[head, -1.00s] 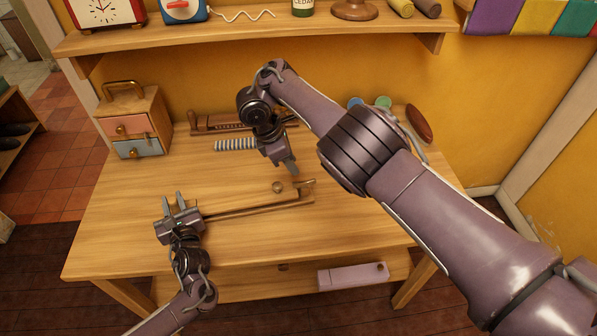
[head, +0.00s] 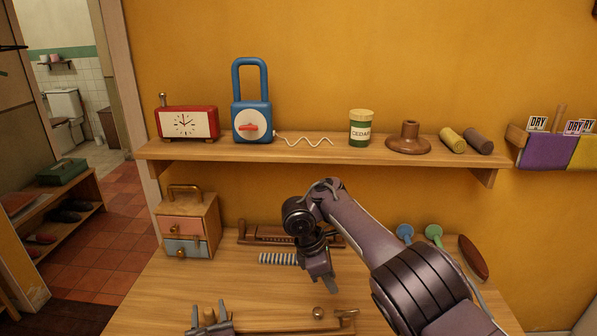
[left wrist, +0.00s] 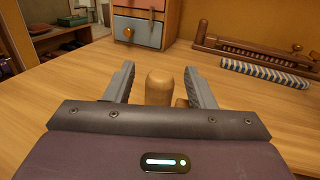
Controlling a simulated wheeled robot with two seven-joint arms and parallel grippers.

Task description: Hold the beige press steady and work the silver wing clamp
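I cannot make out a beige press or a silver wing clamp for certain in either view. A long brown wooden bar piece (head: 290,326) lies near the front of the table, with a raised end at its right. My left gripper (head: 207,316) is at the bar's left end. In the left wrist view its two fingers are apart, with a rounded wooden peg (left wrist: 158,87) between them and gaps on both sides. My right gripper (head: 325,283) points down above the table, near a small wooden knob (head: 318,312). Its finger gap is not clear.
Behind lie a brown wooden rack (head: 275,234) and a striped rod (head: 278,259). A small drawer box (head: 188,226) stands at the left. The wall shelf (head: 240,151) holds a red clock (head: 187,124), blue padlock-shaped item (head: 252,115) and cedar jar (head: 360,128).

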